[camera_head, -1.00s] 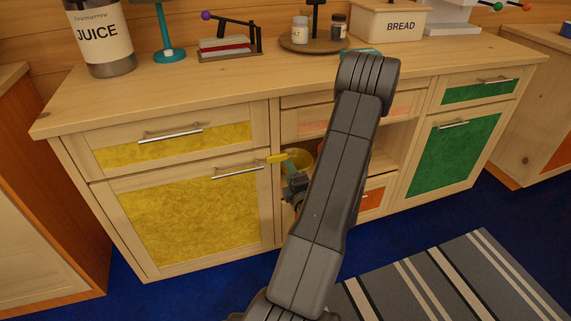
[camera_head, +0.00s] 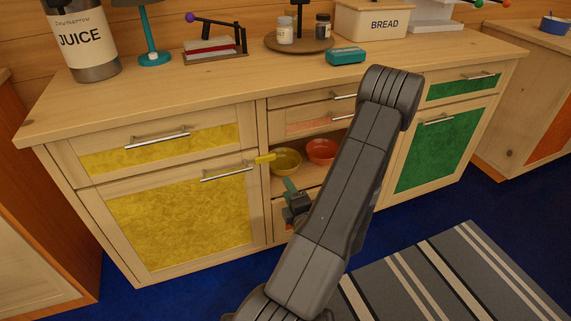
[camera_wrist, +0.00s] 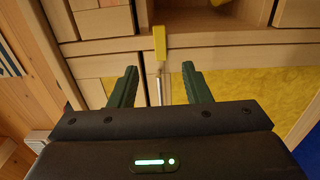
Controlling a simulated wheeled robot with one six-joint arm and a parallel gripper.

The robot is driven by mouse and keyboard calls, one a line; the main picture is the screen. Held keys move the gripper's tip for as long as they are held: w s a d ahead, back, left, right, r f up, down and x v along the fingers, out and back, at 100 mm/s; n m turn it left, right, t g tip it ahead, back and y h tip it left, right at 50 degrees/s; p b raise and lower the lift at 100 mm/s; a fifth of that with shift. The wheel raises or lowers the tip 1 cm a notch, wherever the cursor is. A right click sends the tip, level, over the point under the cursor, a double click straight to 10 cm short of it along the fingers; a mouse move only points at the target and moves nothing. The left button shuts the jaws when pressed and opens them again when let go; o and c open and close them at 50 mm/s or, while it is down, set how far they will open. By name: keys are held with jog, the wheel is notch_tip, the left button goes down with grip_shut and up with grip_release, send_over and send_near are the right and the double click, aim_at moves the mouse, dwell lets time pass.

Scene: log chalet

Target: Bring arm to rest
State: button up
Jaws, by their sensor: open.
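My gripper (camera_head: 289,186) is in front of the low cabinet (camera_head: 262,215), just below and to the right of a yellow tab (camera_head: 264,158) at the cabinet's edge. In the wrist view my gripper (camera_wrist: 159,69) has its two green fingers spread, with nothing held between them. The yellow tab (camera_wrist: 160,42) and a metal handle (camera_wrist: 158,90) show beyond the gap. My arm is bent, its elbow raised near the counter's front edge, and it hides part of the middle drawers and shelf.
A yellow bowl (camera_head: 286,163) and a red-orange bowl (camera_head: 322,150) sit in the open shelf. A teal box (camera_head: 346,55), a juice jar (camera_head: 82,40) and a bread box (camera_head: 372,20) stand on the counter (camera_head: 215,85). A striped rug (camera_head: 445,275) lies on the blue floor.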

aim_at(271, 159)
jog(key=b+x, duration=0.1)
jog(key=x, duration=1.2)
jog(key=shift+w+a, duration=0.15)
jog(key=shift+w, duration=0.2)
jog(key=p+v, duration=0.1)
jog(key=v, duration=1.3)
jog(key=b+x, duration=0.1)
jog(key=x, duration=1.3)
jog(key=shift+w+a, duration=0.1)
jog(key=shift+m, duration=1.1)
jog(key=shift+f+m+p, duration=0.2)
jog(key=shift+m+p, duration=0.1)
jog(key=shift+m, duration=0.55)
jog(key=shift+f+m+p, duration=0.15)
jog(key=shift+m+p, duration=0.15)
jog(key=shift+m, duration=0.55)
